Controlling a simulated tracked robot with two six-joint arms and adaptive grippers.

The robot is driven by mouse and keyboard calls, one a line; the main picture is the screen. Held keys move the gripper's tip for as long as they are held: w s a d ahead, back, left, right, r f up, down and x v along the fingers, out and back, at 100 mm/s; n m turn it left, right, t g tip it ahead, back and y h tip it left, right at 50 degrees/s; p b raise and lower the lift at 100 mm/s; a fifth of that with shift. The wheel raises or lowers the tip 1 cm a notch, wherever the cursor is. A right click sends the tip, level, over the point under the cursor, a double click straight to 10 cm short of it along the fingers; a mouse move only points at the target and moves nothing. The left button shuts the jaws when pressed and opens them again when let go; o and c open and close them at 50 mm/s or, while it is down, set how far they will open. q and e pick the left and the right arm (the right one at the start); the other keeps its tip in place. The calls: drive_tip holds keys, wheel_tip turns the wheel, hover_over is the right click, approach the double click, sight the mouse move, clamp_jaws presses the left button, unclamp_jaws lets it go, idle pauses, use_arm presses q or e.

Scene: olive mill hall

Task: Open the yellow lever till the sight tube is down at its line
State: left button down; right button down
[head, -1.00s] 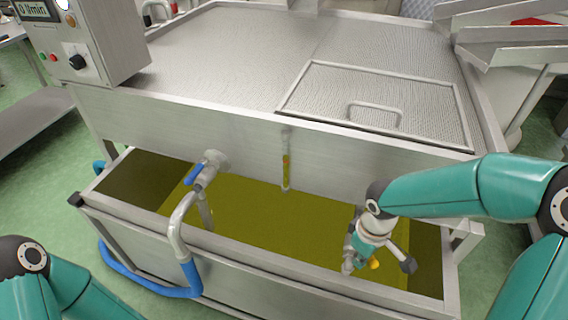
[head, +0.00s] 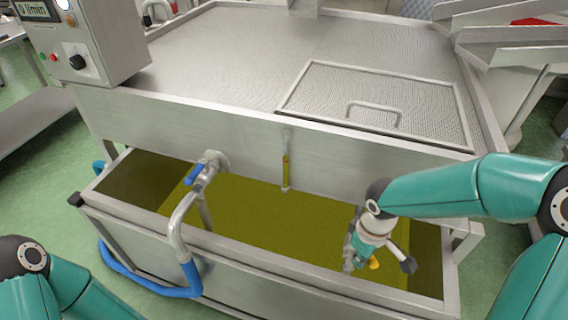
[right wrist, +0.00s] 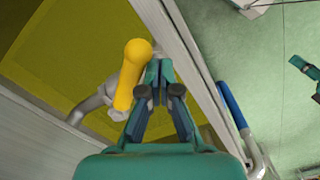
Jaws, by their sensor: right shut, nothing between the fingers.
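The yellow lever (head: 374,263) shows as a small yellow end low in the trough, partly hidden by my right gripper (head: 354,258). In the right wrist view the lever (right wrist: 130,78) lies just left of the fingers of my right gripper (right wrist: 161,75), beside a grey pipe fitting (right wrist: 90,102). The fingers are shut and empty; I cannot tell if they touch the lever. The sight tube (head: 286,172) stands upright on the tank's front wall with yellow liquid in it. Its line is too small to make out. My left arm shows at lower left, its gripper out of view.
A blue-handled valve (head: 194,175) on a bent pipe stands at the trough's left. The open trough (head: 240,268) holds yellow-green liquid. A control box (head: 85,45) reads 0 l/min. The perforated tank top (head: 230,60) has a lid with a handle.

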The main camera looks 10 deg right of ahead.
drive_tip(key=shift+w+d+p, duration=0.15)
drive_tip(key=shift+d+p, duration=0.25)
drive_tip(key=shift+d, duration=1.75)
idle(5.8)
